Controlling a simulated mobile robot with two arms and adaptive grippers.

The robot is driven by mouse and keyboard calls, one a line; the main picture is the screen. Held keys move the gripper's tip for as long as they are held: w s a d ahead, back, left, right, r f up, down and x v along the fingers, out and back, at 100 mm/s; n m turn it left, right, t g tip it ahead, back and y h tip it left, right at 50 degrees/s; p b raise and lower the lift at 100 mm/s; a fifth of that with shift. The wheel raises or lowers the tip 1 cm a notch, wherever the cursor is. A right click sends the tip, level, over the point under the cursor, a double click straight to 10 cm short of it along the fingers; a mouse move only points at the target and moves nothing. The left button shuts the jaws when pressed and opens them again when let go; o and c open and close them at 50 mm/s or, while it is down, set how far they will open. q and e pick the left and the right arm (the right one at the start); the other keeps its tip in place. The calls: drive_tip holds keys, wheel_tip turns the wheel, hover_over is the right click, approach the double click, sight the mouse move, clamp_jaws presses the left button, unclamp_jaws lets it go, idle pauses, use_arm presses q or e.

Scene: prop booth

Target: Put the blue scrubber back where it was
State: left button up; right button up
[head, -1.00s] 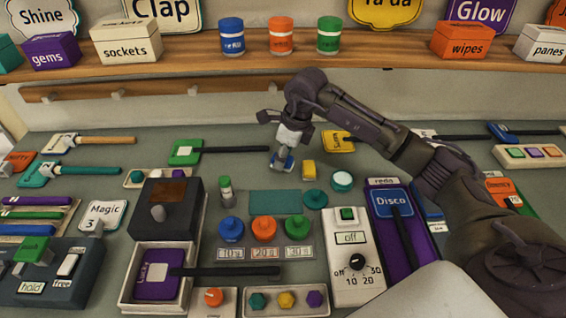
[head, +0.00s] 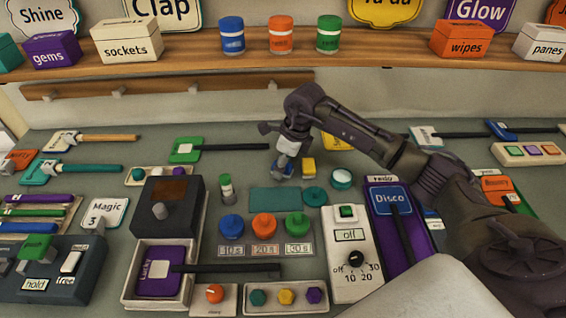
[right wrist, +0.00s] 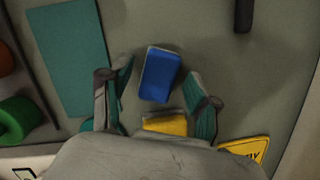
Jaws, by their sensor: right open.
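The blue scrubber (right wrist: 158,73) lies on the grey-green counter in the right wrist view, tilted a little, just ahead of my fingers. A yellow scrubber (right wrist: 165,125) lies behind it, partly hidden by my gripper body; it also shows in the head view (head: 308,168). My right gripper (right wrist: 158,100) is open and empty, its fingers spread to either side. In the head view my right gripper (head: 285,165) hangs low over the blue scrubber and mostly hides it. My left gripper is not in view.
A flat teal rectangle (head: 275,201) lies in front of the scrubbers, with a teal round piece (head: 314,196) beside it. A green-capped bottle (head: 226,188) stands to the left. A black-handled green paddle (head: 187,150) lies behind left.

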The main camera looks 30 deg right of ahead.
drive_tip(key=shift+r, duration=0.3)
drive_tip(key=shift+d+r, duration=0.1)
drive_tip(key=shift+r, duration=0.25)
drive_tip(key=b+v, duration=0.1)
drive_tip(key=v, duration=1)
